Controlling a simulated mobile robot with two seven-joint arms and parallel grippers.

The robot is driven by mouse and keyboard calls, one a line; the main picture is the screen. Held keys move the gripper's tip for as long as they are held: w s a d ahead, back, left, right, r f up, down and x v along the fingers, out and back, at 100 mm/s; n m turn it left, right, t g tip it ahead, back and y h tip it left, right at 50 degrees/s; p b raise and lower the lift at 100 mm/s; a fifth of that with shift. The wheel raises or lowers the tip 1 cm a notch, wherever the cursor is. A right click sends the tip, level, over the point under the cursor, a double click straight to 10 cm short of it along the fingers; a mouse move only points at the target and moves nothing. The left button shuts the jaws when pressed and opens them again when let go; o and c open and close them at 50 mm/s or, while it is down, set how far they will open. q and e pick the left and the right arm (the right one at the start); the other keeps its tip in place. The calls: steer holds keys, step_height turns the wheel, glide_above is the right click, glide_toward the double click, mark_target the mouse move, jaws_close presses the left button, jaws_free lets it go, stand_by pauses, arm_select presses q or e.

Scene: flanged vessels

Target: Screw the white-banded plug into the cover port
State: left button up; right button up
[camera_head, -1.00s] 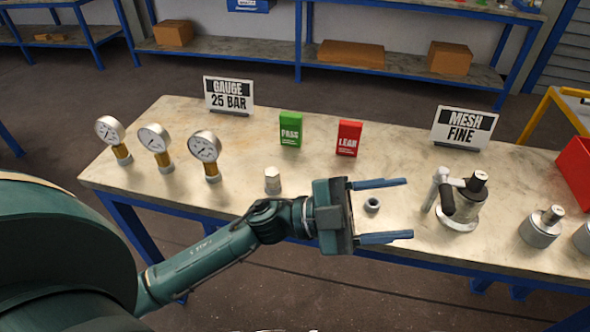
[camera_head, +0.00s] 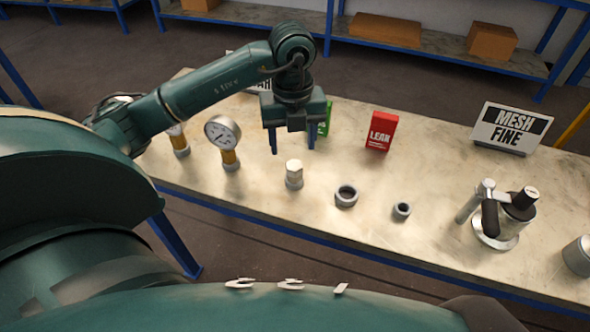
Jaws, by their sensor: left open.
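A small silver plug-like piece (camera_head: 293,175) with a pale upper part stands upright on the table; I cannot make out a clear white band. My left gripper (camera_head: 291,145) is open and empty, its fingers pointing down above and slightly behind this piece, apart from it. A flanged vessel (camera_head: 496,238) stands at the right with a black-handled clamp and a dark top piece; I cannot tell a port in its cover. A larger grey ring (camera_head: 346,196) and a smaller grey ring (camera_head: 402,211) lie between. My right gripper is not in view.
A red LEAK box (camera_head: 381,131), a half-hidden green box (camera_head: 325,118) and a MESH FINE sign (camera_head: 511,127) stand at the back. Another metal part (camera_head: 578,256) is at the right edge.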

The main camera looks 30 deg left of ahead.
mark_target(294, 164)
arm_select(q)
step_height(294, 164, down, 8)
steer(key=shift+d+r+p, duration=0.1)
steer(key=shift+d+p, duration=0.05)
steer(key=shift+p, duration=0.4)
steer(key=shift+w, duration=0.1)
steer(key=c, duration=1.2)
steer(key=shift+o, duration=0.2)
steer(key=shift+r, duration=0.1)
